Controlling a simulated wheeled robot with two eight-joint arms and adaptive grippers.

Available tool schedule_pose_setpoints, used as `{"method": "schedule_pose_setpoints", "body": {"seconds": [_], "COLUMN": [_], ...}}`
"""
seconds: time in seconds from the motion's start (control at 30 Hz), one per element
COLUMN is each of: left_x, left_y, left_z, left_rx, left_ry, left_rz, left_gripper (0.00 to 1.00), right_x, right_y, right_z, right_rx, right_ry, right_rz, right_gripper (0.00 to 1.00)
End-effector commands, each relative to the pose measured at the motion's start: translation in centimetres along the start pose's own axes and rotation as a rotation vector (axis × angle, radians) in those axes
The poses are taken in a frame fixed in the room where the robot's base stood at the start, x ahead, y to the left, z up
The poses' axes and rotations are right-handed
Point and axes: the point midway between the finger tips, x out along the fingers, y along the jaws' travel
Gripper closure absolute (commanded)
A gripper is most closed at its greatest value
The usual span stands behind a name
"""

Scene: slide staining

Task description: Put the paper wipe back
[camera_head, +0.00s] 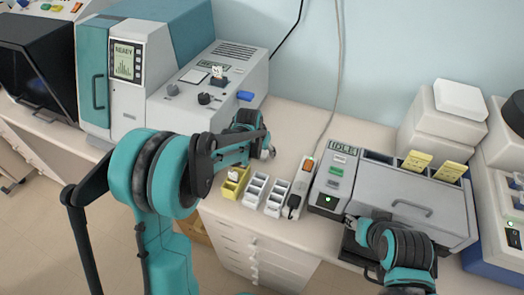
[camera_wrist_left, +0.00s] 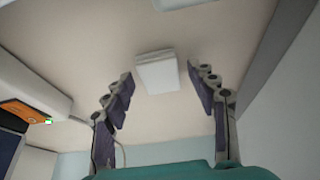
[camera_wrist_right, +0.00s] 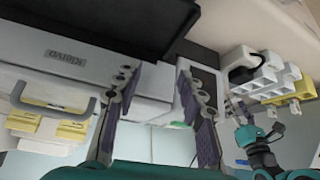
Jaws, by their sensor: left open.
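A flat white square (camera_wrist_left: 157,72) shows between and beyond my left fingers in the left wrist view. It looks like a folded paper wipe, but I cannot be sure, nor pick it out in the head view. My left gripper (camera_head: 266,146) is open and empty above the bench, behind the small trays. It also shows in the left wrist view (camera_wrist_left: 160,76). A small white piece stands in the yellow tray (camera_head: 229,189). My right gripper (camera_head: 350,222) is open in front of the grey IDLE machine (camera_head: 405,193); its spread fingers show in the right wrist view (camera_wrist_right: 153,75).
Two white trays (camera_head: 254,189) and a power strip (camera_head: 299,186) stand right of the yellow tray. Yellow-topped racks (camera_head: 416,161) rise from the IDLE machine. White boxes (camera_head: 444,118) stand behind.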

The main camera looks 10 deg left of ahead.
Motion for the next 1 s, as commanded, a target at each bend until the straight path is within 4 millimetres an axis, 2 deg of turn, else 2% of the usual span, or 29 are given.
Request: {"method": "schedule_pose_setpoints", "body": {"seconds": [0.17, 0.5, 0.77, 0.87, 1.0], "left_x": [-2.1, -9.5, -12.4, -13.9, -17.7], "left_y": [0.0, 0.0, 0.0, 0.0, 0.2], "left_z": [-0.2, -0.2, 0.0, 0.9, 4.1], "left_rx": [0.000, 0.000, -0.002, -0.010, -0.041], "left_ry": [0.000, 0.000, 0.002, 0.012, 0.050], "left_rz": [0.000, 0.000, -0.001, -0.006, -0.024], "left_gripper": [0.42, 0.42, 0.42, 0.42, 0.42], "right_x": [-0.7, -2.5, -3.0, -3.0, -3.0], "right_y": [0.0, 0.0, 0.0, 0.0, 0.0], "right_z": [-0.5, -1.8, -2.2, -2.2, -2.1], "right_rx": [0.000, 0.000, 0.000, 0.000, 0.000], "right_ry": [0.000, 0.000, 0.000, 0.000, 0.000], "right_rz": [0.000, 0.000, 0.000, 0.000, 0.000], "right_gripper": [0.60, 0.60, 0.60, 0.60, 0.60]}}
